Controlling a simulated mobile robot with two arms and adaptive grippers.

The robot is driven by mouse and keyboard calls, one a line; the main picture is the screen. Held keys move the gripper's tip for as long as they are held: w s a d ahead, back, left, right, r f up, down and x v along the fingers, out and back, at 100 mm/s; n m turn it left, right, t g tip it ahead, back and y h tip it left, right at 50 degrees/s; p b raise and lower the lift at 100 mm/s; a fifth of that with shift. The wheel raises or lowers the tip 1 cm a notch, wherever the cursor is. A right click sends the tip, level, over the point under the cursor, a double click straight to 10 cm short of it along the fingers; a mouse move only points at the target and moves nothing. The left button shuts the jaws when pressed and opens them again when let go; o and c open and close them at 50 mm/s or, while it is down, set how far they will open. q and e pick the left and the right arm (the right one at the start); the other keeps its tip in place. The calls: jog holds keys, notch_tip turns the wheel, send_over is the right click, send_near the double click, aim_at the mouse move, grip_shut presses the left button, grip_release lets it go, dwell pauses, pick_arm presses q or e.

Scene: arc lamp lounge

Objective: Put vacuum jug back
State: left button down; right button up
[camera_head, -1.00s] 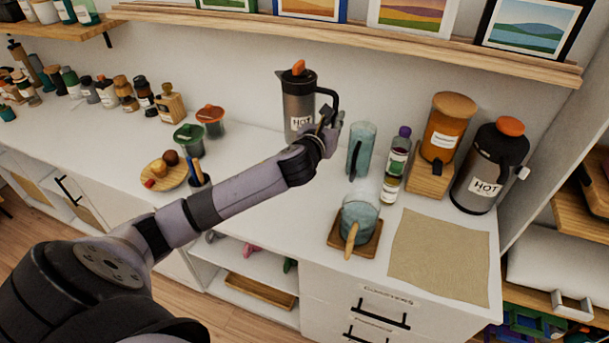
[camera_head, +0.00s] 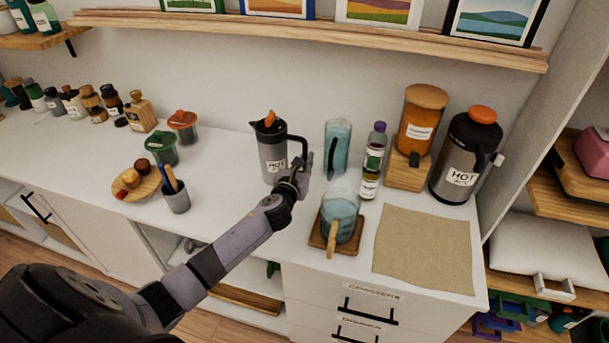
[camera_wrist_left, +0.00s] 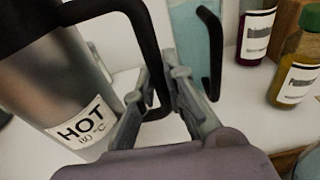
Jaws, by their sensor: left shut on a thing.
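The vacuum jug (camera_head: 271,152) is a grey jug with a black top, an orange lid piece, a black handle and a white "HOT" label. It is at the back of the white counter (camera_head: 235,225) in the head view, nearly upright. Whether its base touches the counter is hard to tell. My left gripper (camera_head: 298,182) is shut on the low part of its handle, on the jug's right side. In the left wrist view the two fingers (camera_wrist_left: 170,100) are on either side of the handle, with the jug's body (camera_wrist_left: 60,90) at the left. My right gripper is not in view.
Just right of the jug stand a teal pitcher (camera_head: 338,145) and small bottles (camera_head: 375,150). A larger black "HOT" dispenser (camera_head: 465,155) and an orange canister (camera_head: 420,115) stand further right. A glass pot (camera_head: 340,215) sits in front on a wooden coaster. Lidded cups (camera_head: 162,147) stand left.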

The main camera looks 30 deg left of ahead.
pick_arm(q)
jog(key=shift+w+f+b, duration=0.1)
jog(key=shift+f+b, duration=0.6)
jog(key=shift+f, duration=1.3)
jog(key=c, duration=2.1)
grip_release()
jog(key=shift+f, duration=0.2)
jog(key=o, duration=0.4)
jog(key=shift+o, duration=0.2)
jog(key=shift+r, duration=0.1)
jog(key=shift+d+r, duration=0.1)
jog(key=shift+r, duration=0.1)
jog(key=v, duration=1.2)
jog(key=shift+f, duration=0.15)
